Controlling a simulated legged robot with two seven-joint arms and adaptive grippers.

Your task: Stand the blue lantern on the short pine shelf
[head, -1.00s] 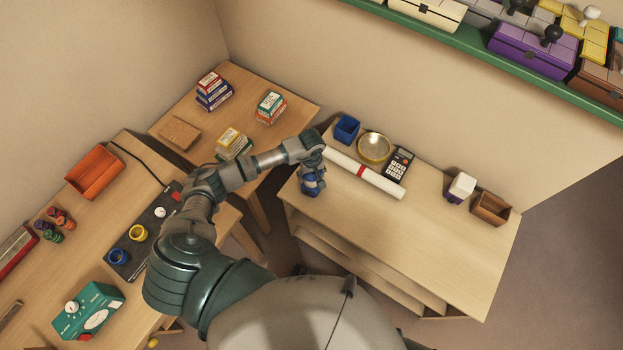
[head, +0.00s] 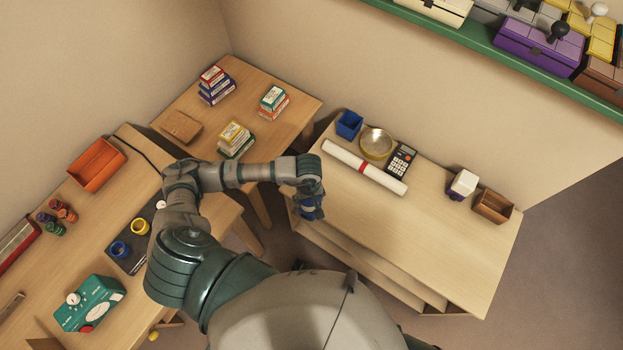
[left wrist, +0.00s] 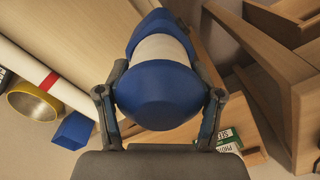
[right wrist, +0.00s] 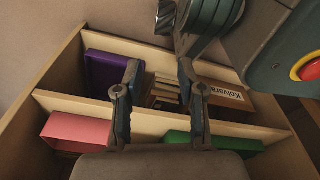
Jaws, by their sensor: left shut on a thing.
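The blue lantern (left wrist: 160,95), blue at both ends with a white middle, is held between the fingers of my left gripper (left wrist: 161,72) in the left wrist view. In the head view the left gripper (head: 309,203) holds the lantern (head: 308,212) by the near left corner of a pine unit (head: 420,235) with open shelves in its front. The gripper hides part of the lantern. My right gripper (right wrist: 160,66) is open and empty in the right wrist view, facing pine shelving (right wrist: 75,104). I cannot tell which level is the short shelf.
Purple (right wrist: 105,75), pink (right wrist: 78,132) and green (right wrist: 213,143) boxes sit in the shelving. The unit's top middle is clear.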

